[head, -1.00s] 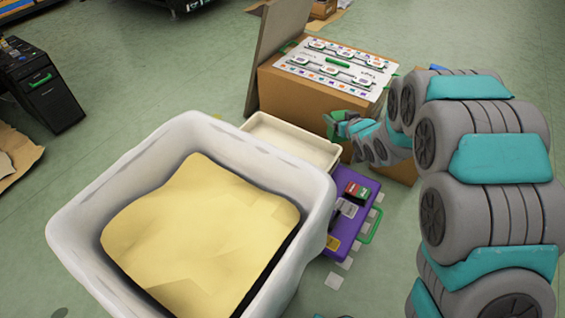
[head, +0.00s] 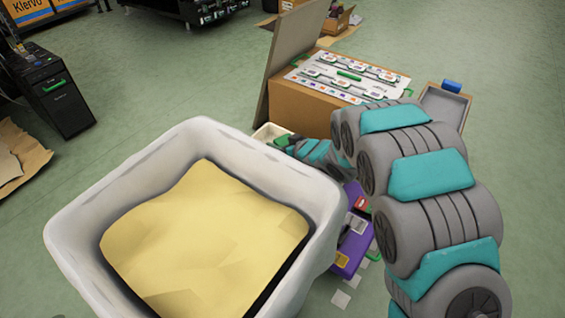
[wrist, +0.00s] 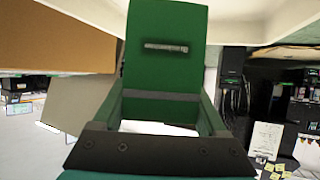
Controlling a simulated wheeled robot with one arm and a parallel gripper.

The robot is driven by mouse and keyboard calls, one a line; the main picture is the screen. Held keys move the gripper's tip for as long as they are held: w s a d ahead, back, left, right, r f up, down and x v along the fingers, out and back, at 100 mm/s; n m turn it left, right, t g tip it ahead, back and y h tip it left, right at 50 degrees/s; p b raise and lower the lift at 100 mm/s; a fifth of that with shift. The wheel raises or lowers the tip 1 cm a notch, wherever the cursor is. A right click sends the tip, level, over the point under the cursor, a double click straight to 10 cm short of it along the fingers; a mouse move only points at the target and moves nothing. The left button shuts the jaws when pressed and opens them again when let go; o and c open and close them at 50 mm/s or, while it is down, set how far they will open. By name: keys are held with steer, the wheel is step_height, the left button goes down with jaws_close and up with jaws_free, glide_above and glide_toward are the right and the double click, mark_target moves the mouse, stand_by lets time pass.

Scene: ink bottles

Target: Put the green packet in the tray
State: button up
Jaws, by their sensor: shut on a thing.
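The green packet (wrist: 165,45) is held upright in the picture between my fingers in the wrist view; it has a small grey strip on its face. My gripper (wrist: 165,115) is shut on it. In the head view the gripper end (head: 291,144) is partly hidden by my arm, with a bit of green showing at its tip. It is over or beside the cream tray (head: 262,134), whose rear left corner shows behind the white bin; I cannot tell whether the packet touches it.
A large white bin (head: 85,225) with yellow paper inside fills the front left. A cardboard box (head: 300,104) with a white panel on top stands behind the tray. A purple case (head: 345,262) lies right of the bin. A grey tray (head: 440,103) with a blue item stands farther right.

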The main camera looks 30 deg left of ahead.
step_height(320, 180, down, 6)
steer(key=shift+f+b, duration=0.25)
steer(key=shift+b, duration=0.2)
steer(key=shift+f, duration=0.1)
steer(key=o, duration=1.3)
steer(key=shift+p+v, duration=0.65)
steer(key=shift+v, duration=5.45)
